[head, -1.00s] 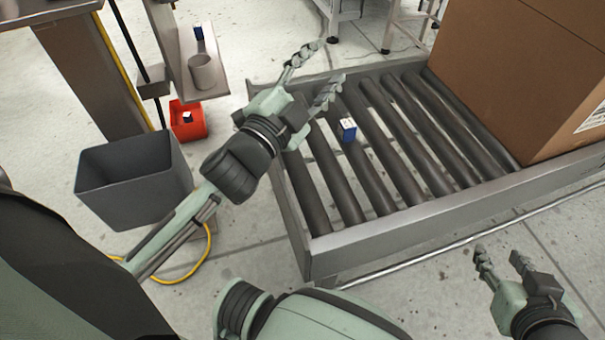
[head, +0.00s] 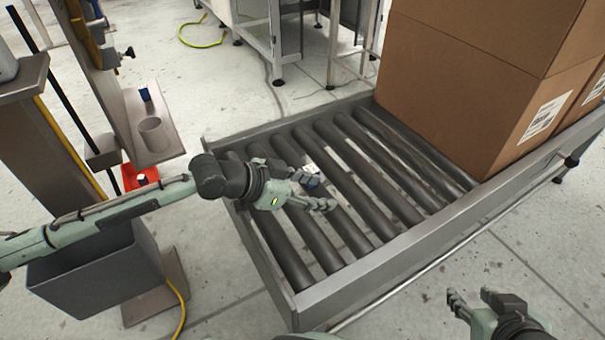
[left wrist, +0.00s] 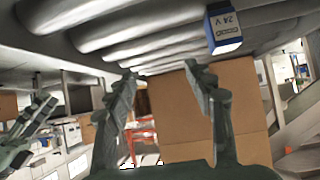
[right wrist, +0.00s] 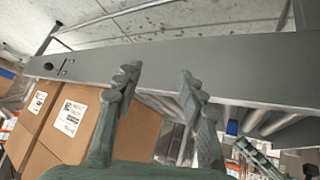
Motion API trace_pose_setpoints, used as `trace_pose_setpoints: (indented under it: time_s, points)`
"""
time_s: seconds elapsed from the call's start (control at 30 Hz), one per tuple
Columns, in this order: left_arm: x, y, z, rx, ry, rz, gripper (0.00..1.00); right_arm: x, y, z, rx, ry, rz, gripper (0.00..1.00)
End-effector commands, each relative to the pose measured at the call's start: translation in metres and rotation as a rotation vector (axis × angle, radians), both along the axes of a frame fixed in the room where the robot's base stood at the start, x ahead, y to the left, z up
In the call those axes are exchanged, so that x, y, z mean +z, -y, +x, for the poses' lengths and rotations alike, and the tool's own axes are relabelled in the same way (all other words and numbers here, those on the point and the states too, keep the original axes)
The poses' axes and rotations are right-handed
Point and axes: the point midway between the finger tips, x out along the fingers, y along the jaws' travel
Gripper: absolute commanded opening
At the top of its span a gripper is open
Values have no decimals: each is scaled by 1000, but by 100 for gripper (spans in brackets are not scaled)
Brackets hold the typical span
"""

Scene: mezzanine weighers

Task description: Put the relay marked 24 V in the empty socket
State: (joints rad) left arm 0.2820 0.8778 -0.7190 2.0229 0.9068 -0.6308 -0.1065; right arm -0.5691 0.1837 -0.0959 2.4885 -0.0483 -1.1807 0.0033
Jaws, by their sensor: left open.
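The relay marked 24 V (left wrist: 226,32) is a small blue block with a pale labelled face; its label shows upside down in the left wrist view. It rests on the conveyor rollers, and in the head view it is partly hidden (head: 311,181) behind my left fingers. My left gripper (head: 319,192) is open and empty, low over the rollers, with its fingers close to the relay but not around it. My right gripper (head: 471,294) is open and empty, in front of the conveyor's near rail. I cannot make out the empty socket in any view.
A carton (head: 470,80) stands on the conveyor's far right. At left, a shelf holds a cup (head: 155,134) and another small blue block (head: 144,93). A red bin (head: 128,176) with a small item inside and a grey bin (head: 95,280) are below. The near rail (head: 400,250) stands above the rollers.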

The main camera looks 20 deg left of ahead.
Motion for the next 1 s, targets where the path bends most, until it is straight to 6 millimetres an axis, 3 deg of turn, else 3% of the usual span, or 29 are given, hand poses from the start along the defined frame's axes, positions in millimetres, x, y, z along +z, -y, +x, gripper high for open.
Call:
trace_pose_setpoints:
  time_s: [0.03, 0.1, 0.2, 0.3, 1.0]
  points:
    - [4, -21, 14, 15, -5, 18, 54, -1, 2, -2, -4, -11, -4, 40]
    - [7, -42, 27, 37, -19, 22, 54, -3, 4, -4, -8, -25, -9, 40]
    - [10, -62, 38, 63, -31, 24, 54, -4, 6, -6, -12, -36, -13, 40]
    - [11, -70, 44, 76, -35, 21, 54, -5, 6, -7, -13, -39, -13, 40]
    - [-34, -25, 86, 77, -36, 21, 54, 19, -23, 22, 43, 139, 50, 40]
